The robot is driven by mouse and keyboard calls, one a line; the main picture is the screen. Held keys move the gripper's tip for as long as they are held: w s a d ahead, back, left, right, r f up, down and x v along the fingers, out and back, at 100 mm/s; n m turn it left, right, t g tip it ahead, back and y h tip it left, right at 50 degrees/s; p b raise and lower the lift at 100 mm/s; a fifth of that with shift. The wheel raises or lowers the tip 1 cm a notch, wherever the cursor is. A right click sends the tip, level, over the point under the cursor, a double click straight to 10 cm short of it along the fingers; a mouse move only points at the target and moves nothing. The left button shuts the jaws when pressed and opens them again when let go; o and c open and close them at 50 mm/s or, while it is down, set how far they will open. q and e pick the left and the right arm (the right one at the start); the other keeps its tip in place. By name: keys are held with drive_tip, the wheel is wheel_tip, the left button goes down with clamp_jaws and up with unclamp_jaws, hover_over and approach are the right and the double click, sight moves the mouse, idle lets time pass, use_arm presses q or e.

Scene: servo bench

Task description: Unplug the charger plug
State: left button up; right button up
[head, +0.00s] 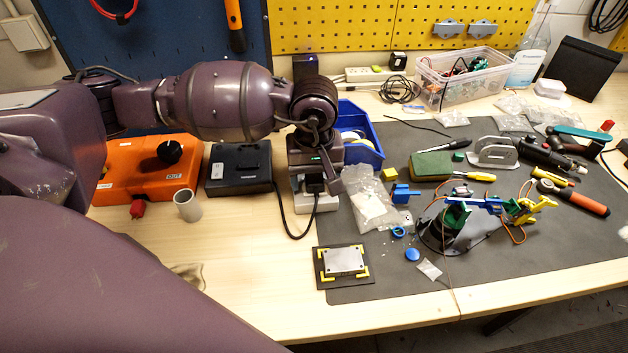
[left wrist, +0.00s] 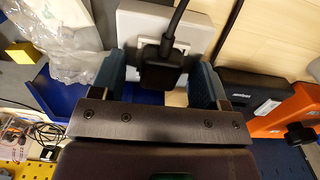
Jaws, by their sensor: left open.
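The black charger plug (head: 316,185) sits in a small white socket block (head: 326,204) on the bench, its black cable curving away to the left. In the left wrist view the plug (left wrist: 161,70) is against the face of the white block (left wrist: 135,28), with its cable leading up. My left gripper (head: 318,182) is open over the block. In the left wrist view one finger of the gripper (left wrist: 160,82) is on each side of the plug, with a visible gap on both sides. The plug's prongs are hidden. My right gripper is not in view.
A black power box (head: 238,168) and an orange box (head: 150,180) stand to the left. A blue bin (head: 362,130) is behind the block, and a clear plastic bag (head: 370,205) lies close to its right. Bare bench lies in front of the block.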

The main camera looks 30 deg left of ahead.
sight(315, 178)
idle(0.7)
use_arm(q)
drive_tip(key=c, duration=1)
drive_tip(key=o, duration=1.3)
wheel_tip(315, 178, up, 11)
drive_tip(key=shift+f, duration=0.1)
